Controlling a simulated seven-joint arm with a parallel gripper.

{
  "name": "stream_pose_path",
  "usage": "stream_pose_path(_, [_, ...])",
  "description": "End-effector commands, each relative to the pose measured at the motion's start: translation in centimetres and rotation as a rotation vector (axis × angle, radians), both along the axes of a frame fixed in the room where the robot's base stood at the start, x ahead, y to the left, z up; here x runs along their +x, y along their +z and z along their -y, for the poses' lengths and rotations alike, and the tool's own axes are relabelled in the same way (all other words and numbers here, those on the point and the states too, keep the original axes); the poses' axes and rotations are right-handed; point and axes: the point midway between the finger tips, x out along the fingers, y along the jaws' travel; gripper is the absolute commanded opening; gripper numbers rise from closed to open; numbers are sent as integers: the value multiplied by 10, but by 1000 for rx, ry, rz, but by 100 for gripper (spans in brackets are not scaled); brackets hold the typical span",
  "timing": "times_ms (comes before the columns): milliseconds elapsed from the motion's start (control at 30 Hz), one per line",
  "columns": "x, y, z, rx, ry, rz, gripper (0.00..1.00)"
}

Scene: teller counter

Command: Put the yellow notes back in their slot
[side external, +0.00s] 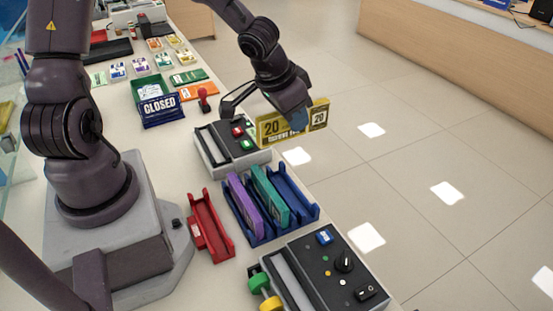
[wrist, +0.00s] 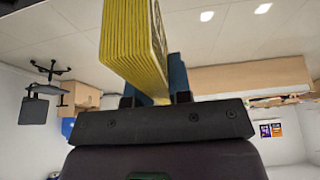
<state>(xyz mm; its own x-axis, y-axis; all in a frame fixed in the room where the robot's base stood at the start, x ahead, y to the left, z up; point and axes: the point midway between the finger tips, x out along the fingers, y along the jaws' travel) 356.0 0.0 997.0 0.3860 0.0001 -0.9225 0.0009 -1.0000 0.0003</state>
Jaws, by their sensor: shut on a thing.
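My gripper (side external: 297,117) is shut on the yellow notes (side external: 271,128), a bundle marked "20". It holds them on edge in the air, above and beyond the blue slotted rack, near the counter's right edge. In the wrist view the yellow bundle (wrist: 135,40) stands between the fingers (wrist: 160,85). The blue rack (side external: 309,205) sits on the counter with a purple bundle (side external: 244,203) and a teal bundle (side external: 270,194) upright in it. The slot to the right of the teal bundle looks empty. The left part of the rack is partly hidden by the purple bundle.
A grey machine with red and green buttons (side external: 220,160) stands behind the rack. A red tray (side external: 208,225) lies to its left. A grey control box with a dial (side external: 325,270) is in front. A CLOSED sign (side external: 161,109) and red-handled stamp (side external: 203,98) stand farther back.

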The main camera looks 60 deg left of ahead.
Motion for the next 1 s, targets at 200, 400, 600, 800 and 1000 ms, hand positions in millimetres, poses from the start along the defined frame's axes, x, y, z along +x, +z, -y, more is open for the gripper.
stream_pose_path(200, [-3,-6,1,5,-14,-1,0])
stream_pose_path(400, [-15,-24,-36,6,120,-1,0])
stream_pose_path(600, [-34,-34,-84,5,388,1,0])
stream_pose_path(800, [-67,-35,-146,2,829,2,0])
stream_pose_path(1000, [-104,-29,-196,-1,1298,2,0])
